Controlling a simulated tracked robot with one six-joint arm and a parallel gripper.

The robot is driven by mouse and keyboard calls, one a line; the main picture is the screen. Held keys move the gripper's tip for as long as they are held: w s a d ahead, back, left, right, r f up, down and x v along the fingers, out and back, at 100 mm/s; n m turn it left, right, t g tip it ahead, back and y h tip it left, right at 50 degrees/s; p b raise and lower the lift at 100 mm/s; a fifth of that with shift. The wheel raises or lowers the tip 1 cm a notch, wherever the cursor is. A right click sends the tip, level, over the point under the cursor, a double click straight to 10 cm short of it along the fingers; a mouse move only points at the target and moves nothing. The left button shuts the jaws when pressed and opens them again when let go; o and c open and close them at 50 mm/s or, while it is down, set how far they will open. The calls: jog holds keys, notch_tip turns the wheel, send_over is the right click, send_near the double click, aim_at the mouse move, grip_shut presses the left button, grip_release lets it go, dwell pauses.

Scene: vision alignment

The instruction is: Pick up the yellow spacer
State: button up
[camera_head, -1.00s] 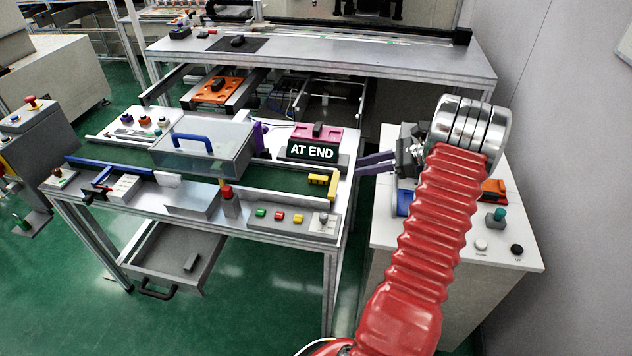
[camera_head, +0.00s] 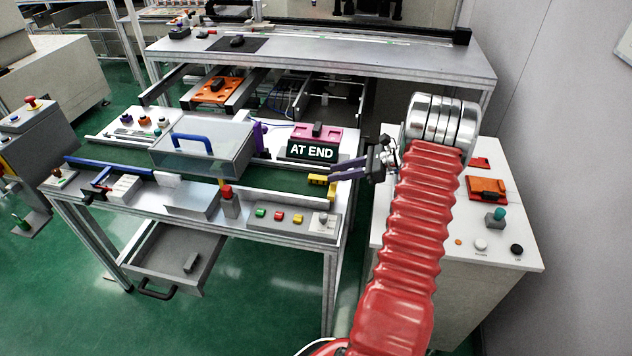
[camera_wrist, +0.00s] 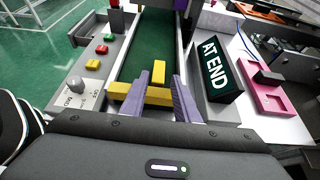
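The yellow spacer (camera_head: 317,180) is a small block lying on the right end of the green belt. It touches or nearly touches the yellow end stop (camera_head: 331,194). In the wrist view the spacer (camera_wrist: 158,71) lies just beyond the stop's crossbar (camera_wrist: 119,89). My gripper (camera_head: 333,175) has purple fingers and reaches in from the right, over the end stop. In the wrist view my gripper (camera_wrist: 160,76) is open, with one finger to each side of the spacer and a gap showing. I cannot tell exactly how high the fingertips are; part of the spacer is hidden in the head view.
The black "AT END" sign (camera_head: 312,149) and a pink fixture (camera_wrist: 268,96) stand close beside the belt. A button panel (camera_head: 288,219) is on its other side. A clear cover with a blue handle (camera_head: 192,142) stands over the belt farther left.

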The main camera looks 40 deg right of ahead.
aim_at(319, 177)
jog(key=shift+a, duration=0.1)
jog(key=shift+x, duration=2.65)
jog(key=shift+f, duration=0.1)
jog(key=shift+s, duration=0.1)
grip_shut()
